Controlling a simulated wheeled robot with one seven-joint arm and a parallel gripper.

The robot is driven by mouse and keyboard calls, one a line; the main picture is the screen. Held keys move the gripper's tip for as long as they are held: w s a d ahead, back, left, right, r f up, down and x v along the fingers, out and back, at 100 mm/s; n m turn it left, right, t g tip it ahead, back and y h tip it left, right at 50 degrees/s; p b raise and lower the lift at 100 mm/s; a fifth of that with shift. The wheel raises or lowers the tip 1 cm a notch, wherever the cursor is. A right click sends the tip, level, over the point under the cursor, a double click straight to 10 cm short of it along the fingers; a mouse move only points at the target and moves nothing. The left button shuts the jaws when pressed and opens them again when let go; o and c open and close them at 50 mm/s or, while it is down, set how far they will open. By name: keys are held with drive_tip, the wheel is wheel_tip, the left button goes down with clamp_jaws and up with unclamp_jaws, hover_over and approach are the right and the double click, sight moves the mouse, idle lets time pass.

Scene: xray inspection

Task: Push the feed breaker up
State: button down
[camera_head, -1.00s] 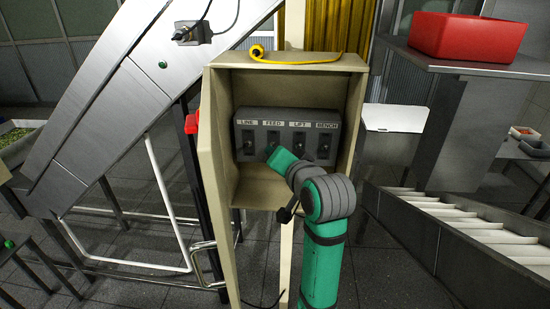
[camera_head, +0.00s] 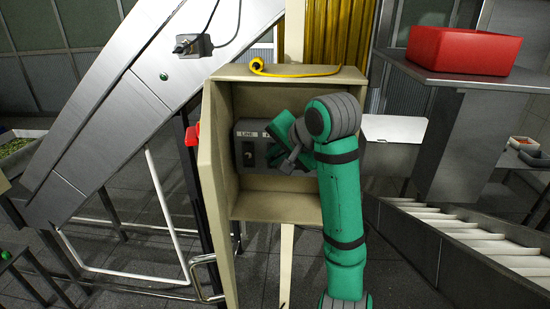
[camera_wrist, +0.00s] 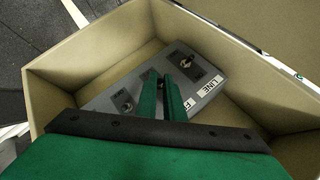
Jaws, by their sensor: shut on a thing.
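A grey breaker panel (camera_head: 240,170) sits at the back of an open beige box. The line breaker (camera_head: 248,158) is in plain view at its left. The feed breaker, beside it, is hidden behind my gripper (camera_head: 277,153), and so is most of its label. In the wrist view, the line switch (camera_wrist: 185,61) stands clear to the right of my green fingers (camera_wrist: 163,82). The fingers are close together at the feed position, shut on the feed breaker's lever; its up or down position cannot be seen. Another switch (camera_wrist: 126,106) shows to their left.
The beige box (camera_head: 275,207) has side walls and a door close around my wrist. A yellow cable (camera_head: 290,72) lies on its top. A red bin (camera_head: 463,50) stands on a metal stand at the right. A sloping metal chute (camera_head: 110,125) is at the left.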

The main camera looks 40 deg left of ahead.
idle(0.3)
drive_tip(key=c, duration=1.9)
unclamp_jaws()
drive_tip(key=shift+o, duration=0.2)
drive_tip(key=v, duration=1)
drive_tip(key=shift+d+r, duration=0.2)
drive_tip(key=shift+d, duration=0.1)
drive_tip(key=shift+s+f, duration=0.1)
